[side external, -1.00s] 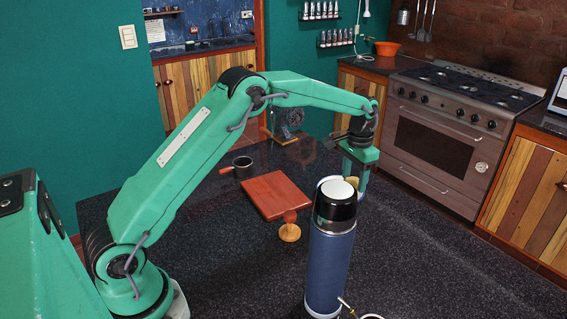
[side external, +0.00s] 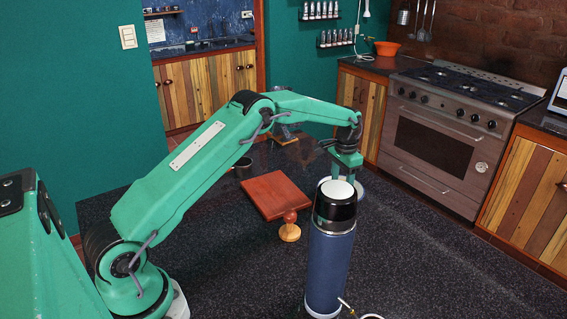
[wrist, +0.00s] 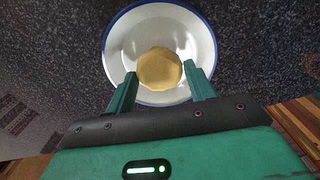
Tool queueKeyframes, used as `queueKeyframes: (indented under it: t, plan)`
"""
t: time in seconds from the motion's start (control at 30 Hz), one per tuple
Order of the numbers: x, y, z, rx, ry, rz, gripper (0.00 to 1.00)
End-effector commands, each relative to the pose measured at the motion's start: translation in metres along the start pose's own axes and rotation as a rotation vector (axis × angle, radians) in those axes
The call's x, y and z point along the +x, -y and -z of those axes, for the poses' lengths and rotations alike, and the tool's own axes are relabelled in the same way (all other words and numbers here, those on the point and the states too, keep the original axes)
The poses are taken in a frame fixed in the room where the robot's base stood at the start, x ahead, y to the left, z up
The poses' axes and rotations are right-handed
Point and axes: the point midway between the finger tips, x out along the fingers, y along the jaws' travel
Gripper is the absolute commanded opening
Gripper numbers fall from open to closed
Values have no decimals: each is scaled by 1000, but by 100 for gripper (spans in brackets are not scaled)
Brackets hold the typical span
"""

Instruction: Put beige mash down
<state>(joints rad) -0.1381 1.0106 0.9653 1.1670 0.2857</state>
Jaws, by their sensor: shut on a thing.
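The beige mash (wrist: 159,68) is a pale, faceted round lump in the wrist view. It lies between the fingertips of my gripper (wrist: 160,72), which is shut on it. I cannot tell whether the mash touches the dish. In the side external view my gripper (side external: 347,172) points down just behind the flask (side external: 330,255). The flask hides the fingertips and the mash there. Only a bit of the dish (side external: 360,191) shows.
The tall blue flask with a black and white top stands close in front of my gripper. A reddish wooden board (side external: 276,194) lies to the left, with a small wooden object (side external: 290,228) by its near corner. The dark counter's right side is clear.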

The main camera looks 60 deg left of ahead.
Motion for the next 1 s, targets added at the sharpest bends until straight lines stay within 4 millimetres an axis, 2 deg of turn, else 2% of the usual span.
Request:
queueKeyframes:
  t: [0.2,0.67,0.7,0.8,1.0]
  plan:
    - [22,0,0,0,-1,0,41]
    - [27,0,0,0,-1,0,41]
    - [28,0,0,0,-1,0,56]
    - [27,0,0,0,-1,0,75]
    - [27,0,0,0,-1,0,76]
